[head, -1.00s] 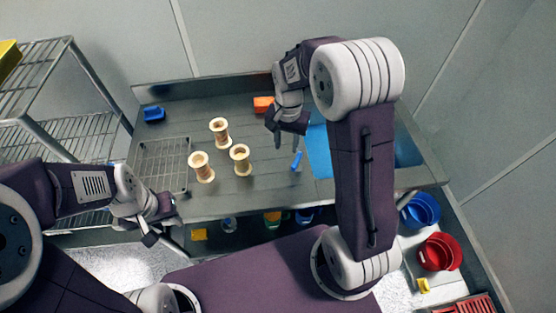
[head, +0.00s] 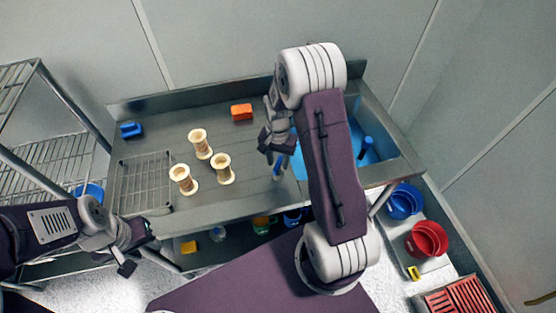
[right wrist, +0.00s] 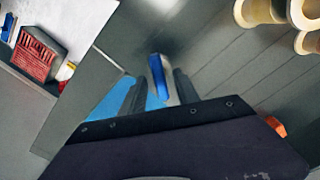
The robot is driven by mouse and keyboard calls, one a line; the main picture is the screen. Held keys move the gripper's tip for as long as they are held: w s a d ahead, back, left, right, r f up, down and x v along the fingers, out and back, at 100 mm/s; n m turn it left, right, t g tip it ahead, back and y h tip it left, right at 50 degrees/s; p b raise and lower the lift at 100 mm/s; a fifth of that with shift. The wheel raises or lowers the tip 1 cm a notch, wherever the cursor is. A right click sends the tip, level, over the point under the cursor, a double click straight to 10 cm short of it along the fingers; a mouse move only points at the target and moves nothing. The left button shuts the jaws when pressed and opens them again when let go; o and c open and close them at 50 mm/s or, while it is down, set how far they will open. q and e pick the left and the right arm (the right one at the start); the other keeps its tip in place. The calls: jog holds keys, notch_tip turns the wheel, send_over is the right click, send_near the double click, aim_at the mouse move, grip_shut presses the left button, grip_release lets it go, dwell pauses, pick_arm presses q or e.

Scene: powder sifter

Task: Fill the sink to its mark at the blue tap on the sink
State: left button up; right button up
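The sink (head: 377,152) is set into the right end of the steel counter, and blue shows inside it; my right arm hides its middle. A small blue lever (head: 277,168) stands at the sink's left edge. A blue upright piece (head: 366,145) stands at the sink's right part; I cannot tell which one is the tap. My right gripper (head: 275,157) is open at the lever. In the right wrist view the blue lever (right wrist: 158,78) shows between the fingers; contact is unclear. My left gripper (head: 143,254) is open and empty in front of the counter. No fill mark can be made out.
Several items stand on the counter: cream spools (head: 222,168), an orange block (head: 241,112), a blue block (head: 131,130) and a wire rack (head: 146,182). A wire shelf (head: 50,150) is at left.

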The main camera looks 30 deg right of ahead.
jog(key=shift+f, duration=0.2)
jog(key=shift+s+a, duration=0.1)
jog(key=shift+r, duration=0.1)
grip_shut()
jog(key=shift+n, duration=0.3)
jog(key=n, duration=0.2)
jog(key=shift+n+p, duration=0.35)
jog(key=shift+n, duration=1.45)
